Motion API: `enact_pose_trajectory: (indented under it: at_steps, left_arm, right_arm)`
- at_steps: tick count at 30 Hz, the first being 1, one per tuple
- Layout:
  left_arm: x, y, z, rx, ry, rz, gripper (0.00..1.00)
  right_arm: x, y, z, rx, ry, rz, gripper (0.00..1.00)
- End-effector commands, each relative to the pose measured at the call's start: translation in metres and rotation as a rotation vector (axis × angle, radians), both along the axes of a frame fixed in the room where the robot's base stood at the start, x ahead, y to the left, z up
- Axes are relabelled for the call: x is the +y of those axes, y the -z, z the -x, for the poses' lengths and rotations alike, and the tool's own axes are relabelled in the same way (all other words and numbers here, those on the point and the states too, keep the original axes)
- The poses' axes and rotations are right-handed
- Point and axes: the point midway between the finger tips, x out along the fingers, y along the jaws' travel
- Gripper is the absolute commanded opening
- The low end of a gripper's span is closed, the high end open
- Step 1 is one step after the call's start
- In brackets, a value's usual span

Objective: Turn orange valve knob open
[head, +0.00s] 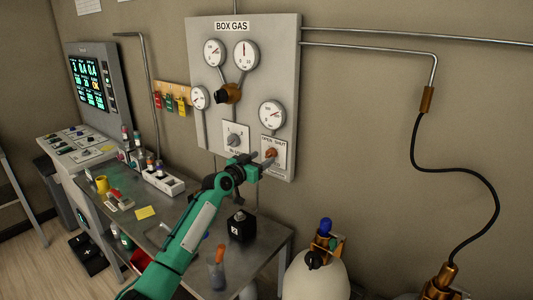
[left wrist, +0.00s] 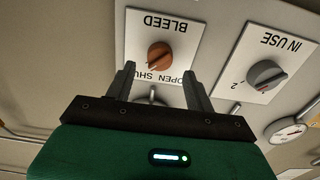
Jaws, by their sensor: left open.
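The orange valve knob (head: 270,153) sits on a white plate marked OPEN and SHUT, at the lower right of the grey BOX GAS panel (head: 284,75). In the left wrist view, which shows the labels upside down, the orange knob (left wrist: 159,55) is on the plate marked BLEED (left wrist: 181,38). My left gripper (head: 260,166) is in front of this plate in the head view. In the left wrist view its two fingers (left wrist: 161,76) are apart and empty, with the knob just beyond and between the tips. I see no contact. My right gripper is out of view.
A grey knob (head: 234,140) on the IN USE plate is close beside the orange one.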

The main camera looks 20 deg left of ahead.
Motion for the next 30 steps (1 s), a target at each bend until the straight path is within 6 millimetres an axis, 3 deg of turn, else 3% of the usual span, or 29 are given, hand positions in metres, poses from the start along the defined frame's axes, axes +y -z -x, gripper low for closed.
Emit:
enact_pose_trajectory:
  at_steps: [9,21,28,30]
  left_arm:
    - [-0.011,-0.001,-0.029,0.000,0.000,0.001,0.54]
    - [-0.013,0.000,-0.034,0.000,0.000,0.000,0.54]
    - [-0.012,0.000,-0.033,0.000,0.000,0.000,0.11]
    - [-0.012,0.000,-0.033,0.000,0.000,0.000,0.11]
  right_arm:
    - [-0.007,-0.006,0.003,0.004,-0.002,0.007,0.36]
    - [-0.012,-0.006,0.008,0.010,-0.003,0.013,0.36]
    - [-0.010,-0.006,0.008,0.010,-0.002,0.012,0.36]
    - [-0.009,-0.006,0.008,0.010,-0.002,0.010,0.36]
